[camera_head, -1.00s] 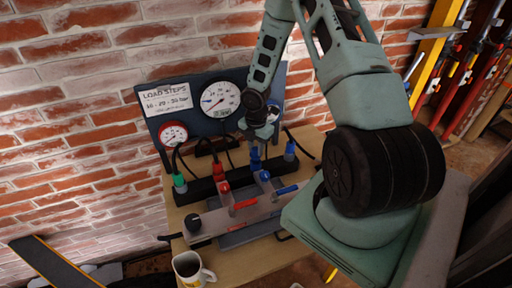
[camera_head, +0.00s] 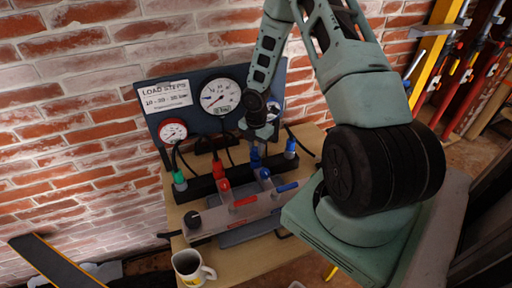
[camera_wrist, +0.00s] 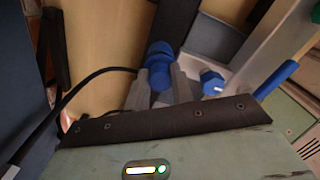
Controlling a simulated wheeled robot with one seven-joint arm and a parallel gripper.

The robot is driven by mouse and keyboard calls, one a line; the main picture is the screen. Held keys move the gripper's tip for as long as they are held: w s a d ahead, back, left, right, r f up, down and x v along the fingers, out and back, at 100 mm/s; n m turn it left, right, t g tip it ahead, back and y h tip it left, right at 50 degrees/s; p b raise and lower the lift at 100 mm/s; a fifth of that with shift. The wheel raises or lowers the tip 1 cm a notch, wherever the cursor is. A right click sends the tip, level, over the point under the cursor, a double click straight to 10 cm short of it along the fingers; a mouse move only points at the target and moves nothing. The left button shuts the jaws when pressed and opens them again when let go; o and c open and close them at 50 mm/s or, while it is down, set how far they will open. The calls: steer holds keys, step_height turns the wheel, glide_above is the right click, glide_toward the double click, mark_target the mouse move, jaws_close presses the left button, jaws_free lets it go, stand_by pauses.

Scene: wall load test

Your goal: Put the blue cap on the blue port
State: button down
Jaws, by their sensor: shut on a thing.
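My gripper (camera_wrist: 156,88) is shut on the blue cap (camera_wrist: 158,56), which sits between its fingertips over the black bar. In the head view my gripper (camera_head: 257,138) is above the blue cap (camera_head: 256,157), partly hiding it. Whether the cap's lower end still touches the bar is hidden. A blue fitting that looks like the blue port (camera_wrist: 211,80) is just right of the fingers in the wrist view, apart from them. In the head view the blue port (camera_head: 264,173) is on the grey block, in front of the held cap.
A blue lever (camera_head: 287,187) and a red lever (camera_head: 245,201) lie on the block. A red fitting (camera_head: 223,185) stands left of the blue port. The black bar (camera_head: 200,190) runs behind. A gauge panel (camera_head: 190,118) stands behind. A mug (camera_head: 188,266) is at the front left. Black hoses hang near the bar.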

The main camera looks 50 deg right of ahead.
steer(key=shift+f, duration=0.2)
steer(key=shift+f+b, duration=0.35)
steer(key=shift+f, duration=0.3)
stand_by(0.9)
steer(key=c, duration=0.6)
jaws_free()
steer(key=shift+c, duration=0.2)
step_height(320, 180, up, 8)
steer(key=p, duration=0.8)
